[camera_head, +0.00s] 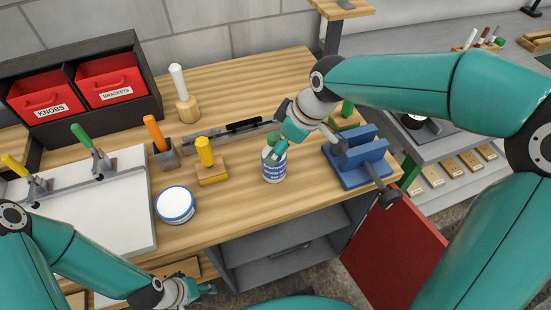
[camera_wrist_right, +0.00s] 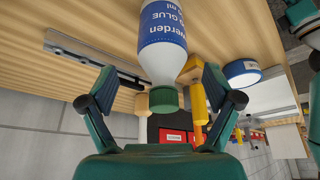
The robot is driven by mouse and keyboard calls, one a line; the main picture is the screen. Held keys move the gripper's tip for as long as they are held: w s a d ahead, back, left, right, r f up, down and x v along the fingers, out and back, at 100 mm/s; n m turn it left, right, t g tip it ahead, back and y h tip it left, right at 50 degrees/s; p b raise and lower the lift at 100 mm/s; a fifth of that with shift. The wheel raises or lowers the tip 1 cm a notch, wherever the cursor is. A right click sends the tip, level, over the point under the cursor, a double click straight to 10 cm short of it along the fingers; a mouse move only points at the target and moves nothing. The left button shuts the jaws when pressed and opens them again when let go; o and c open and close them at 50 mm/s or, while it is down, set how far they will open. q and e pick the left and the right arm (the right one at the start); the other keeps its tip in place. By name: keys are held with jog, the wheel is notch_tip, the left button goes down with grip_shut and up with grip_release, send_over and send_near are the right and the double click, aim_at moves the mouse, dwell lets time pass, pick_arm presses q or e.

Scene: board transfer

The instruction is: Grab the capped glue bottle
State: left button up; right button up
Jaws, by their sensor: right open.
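The glue bottle (camera_head: 274,168) is white with a blue label and stands upright on the wooden bench. In the right wrist view the bottle (camera_wrist_right: 162,40) appears upside down, with its green cap (camera_wrist_right: 163,98) towards me. My right gripper (camera_head: 281,143) is over the top of the bottle and partly hides it in the head view. In the wrist view its two fingers (camera_wrist_right: 158,88) are apart, one on each side of the cap and neck, with gaps visible. My left gripper (camera_head: 196,291) is low in front of the bench, away from the bottle; its finger opening is unclear.
A blue vise (camera_head: 357,160) stands right of the bottle. A yellow-handled block (camera_head: 211,172) and a round white tin with a blue rim (camera_head: 175,204) are to its left. Behind lies a metal rail (camera_head: 228,135). Red bins (camera_head: 48,94) stand at the back left.

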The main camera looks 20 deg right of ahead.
jog(key=x, duration=0.4)
jog(key=shift+a+f+p, duration=0.15)
jog(key=shift+p, duration=0.25)
jog(key=shift+c, duration=0.2)
jog(key=c, duration=1.5)
jog(key=shift+o, duration=0.2)
